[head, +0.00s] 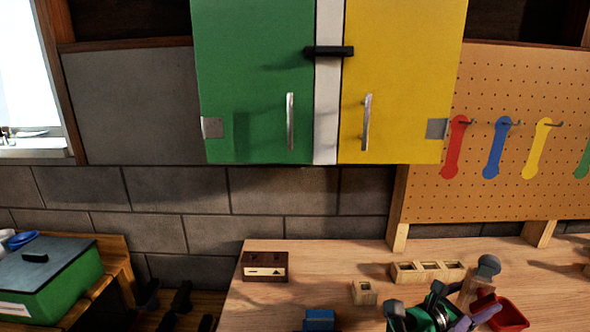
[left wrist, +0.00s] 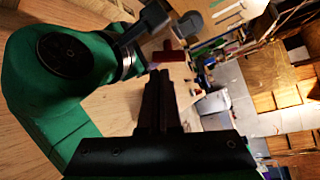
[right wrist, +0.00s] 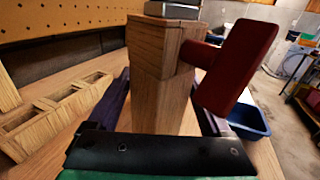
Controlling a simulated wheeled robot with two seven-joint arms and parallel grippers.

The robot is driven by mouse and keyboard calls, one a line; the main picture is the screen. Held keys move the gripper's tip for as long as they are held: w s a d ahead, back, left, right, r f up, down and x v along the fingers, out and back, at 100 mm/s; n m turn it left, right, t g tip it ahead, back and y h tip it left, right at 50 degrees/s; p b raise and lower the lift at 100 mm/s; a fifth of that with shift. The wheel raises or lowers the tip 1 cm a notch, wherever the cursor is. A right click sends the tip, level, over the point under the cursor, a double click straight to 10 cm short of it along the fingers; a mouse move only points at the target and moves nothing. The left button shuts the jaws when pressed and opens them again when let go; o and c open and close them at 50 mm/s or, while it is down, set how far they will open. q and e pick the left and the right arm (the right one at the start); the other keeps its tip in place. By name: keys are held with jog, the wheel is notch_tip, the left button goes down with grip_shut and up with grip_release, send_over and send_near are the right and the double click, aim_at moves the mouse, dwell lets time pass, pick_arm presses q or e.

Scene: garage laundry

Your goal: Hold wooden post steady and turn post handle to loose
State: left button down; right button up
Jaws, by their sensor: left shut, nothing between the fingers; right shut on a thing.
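The wooden post (right wrist: 160,90) stands upright in the right wrist view, with a grey cap on top and a red handle (right wrist: 238,65) on its right side. In the head view the post (head: 469,290) shows near the bottom right. My right gripper (right wrist: 165,112) is shut on the post, its purple fingers on either side. My left gripper (left wrist: 160,78) is shut and empty, its dark fingers together in the left wrist view. A red piece (left wrist: 168,52) shows beyond its fingertips. The fingers' exact distance from the handle cannot be told.
Wooden block holders (head: 428,271) stand behind the post. A brown box (head: 265,267) and a blue object (head: 320,320) are left on the bench. A blue bin (right wrist: 250,121) stands beyond the handle. Green and yellow cabinet doors and a pegboard (head: 515,130) are behind.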

aim_at(482, 299)
pick_arm(q)
jog(key=w+d+r, duration=0.3)
jog(key=w+d, duration=0.1)
jog(key=shift+w+d, duration=0.2)
jog(key=shift+w, duration=0.1)
dwell(0.5)
jog(key=shift+s+d+f, duration=0.2)
jog(key=shift+d+f, duration=0.05)
jog(key=shift+f, duration=0.15)
dwell(0.8)
jog(key=shift+w+a+f, duration=0.2)
jog(key=shift+a+f, duration=0.05)
jog(key=shift+f, duration=0.05)
dwell(0.4)
jog(key=shift+w+a+f, duration=0.15)
jog(key=shift+a+f, duration=0.15)
jog(key=shift+f, duration=0.25)
jog(key=shift+f, duration=0.35)
jog(key=shift+a, duration=0.1)
